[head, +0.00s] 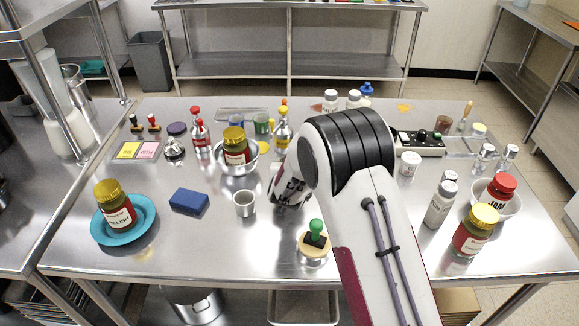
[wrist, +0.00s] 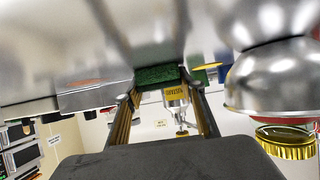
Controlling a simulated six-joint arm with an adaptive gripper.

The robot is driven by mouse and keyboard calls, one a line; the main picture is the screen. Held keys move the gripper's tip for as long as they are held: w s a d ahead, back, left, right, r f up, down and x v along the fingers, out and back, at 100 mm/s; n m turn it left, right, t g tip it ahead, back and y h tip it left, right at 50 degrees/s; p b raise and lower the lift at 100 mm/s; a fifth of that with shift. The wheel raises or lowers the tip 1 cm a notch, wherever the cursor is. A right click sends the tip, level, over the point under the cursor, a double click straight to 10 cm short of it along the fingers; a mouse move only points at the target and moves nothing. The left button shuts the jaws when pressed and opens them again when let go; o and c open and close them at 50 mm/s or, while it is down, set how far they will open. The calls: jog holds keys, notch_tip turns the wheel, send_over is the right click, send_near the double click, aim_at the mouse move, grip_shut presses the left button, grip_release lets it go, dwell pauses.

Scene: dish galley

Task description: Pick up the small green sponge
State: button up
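The small green sponge (wrist: 157,76) shows in the wrist view just at my fingertips, its width nearly filling the gap between them. The wrist picture looks upside down, with the steel tabletop along its top. My gripper (wrist: 161,93) has its two fingers spread apart, one at each side of the sponge. I see no clear sign of them pressing on it. In the head view my gripper (head: 287,193) is low over the middle of the table, partly hidden by my wrist. The sponge is hidden there.
A metal cup (head: 244,203) and a metal bowl (head: 238,168) holding a jar stand left of my gripper. A blue block (head: 189,201) lies farther left. A green-handled stamp (head: 314,240) stands in front. A mustard bottle (head: 282,133) stands behind, also in the wrist view (wrist: 177,97).

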jog(key=shift+r, duration=0.2)
notch_tip(320, 180, up, 18)
jog(key=shift+f, duration=0.2)
dwell(0.8)
